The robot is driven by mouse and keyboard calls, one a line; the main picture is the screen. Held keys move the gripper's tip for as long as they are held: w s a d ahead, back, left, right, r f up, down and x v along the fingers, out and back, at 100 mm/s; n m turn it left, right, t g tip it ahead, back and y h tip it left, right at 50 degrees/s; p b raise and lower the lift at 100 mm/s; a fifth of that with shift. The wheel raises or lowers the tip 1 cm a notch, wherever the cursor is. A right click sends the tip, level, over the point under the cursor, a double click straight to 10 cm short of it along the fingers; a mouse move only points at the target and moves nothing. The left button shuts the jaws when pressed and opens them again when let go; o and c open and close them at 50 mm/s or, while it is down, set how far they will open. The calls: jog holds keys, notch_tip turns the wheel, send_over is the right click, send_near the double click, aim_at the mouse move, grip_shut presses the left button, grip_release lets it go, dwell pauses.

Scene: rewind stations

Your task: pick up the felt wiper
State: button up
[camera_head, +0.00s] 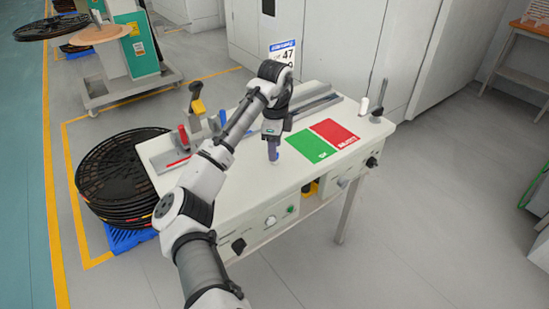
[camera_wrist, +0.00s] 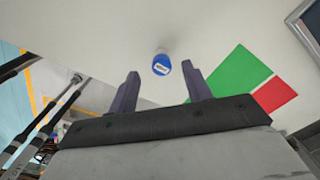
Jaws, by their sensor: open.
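A small blue piece with a white label and a pale end (camera_wrist: 161,66) is on the white bench top in the wrist view. It looks like the felt wiper, though I cannot be sure. My gripper (camera_wrist: 160,82) is open, with its two dark fingers spread on either side of this piece in the picture and nothing held between them. In the head view my gripper (camera_head: 273,157) points down over the middle of the bench, left of the green pad. There the piece is hidden or cannot be told apart from the fingers.
The white bench (camera_head: 230,205) carries a green pad (camera_head: 311,145), a red pad (camera_head: 334,134), a metal rail (camera_head: 316,104) and a red-handled fixture (camera_head: 184,135). A white piece (camera_head: 364,106) and an upright post (camera_head: 380,95) stand at right. Black reels (camera_head: 118,170) are stacked at left.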

notch_tip(320, 180, down, 4)
jog(key=shift+w+r+p, duration=0.15)
jog(key=shift+r+p, duration=0.05)
jog(key=shift+p, duration=0.1)
jog(key=c, duration=1.1)
jog(key=shift+o, duration=0.2)
notch_tip(320, 180, up, 20)
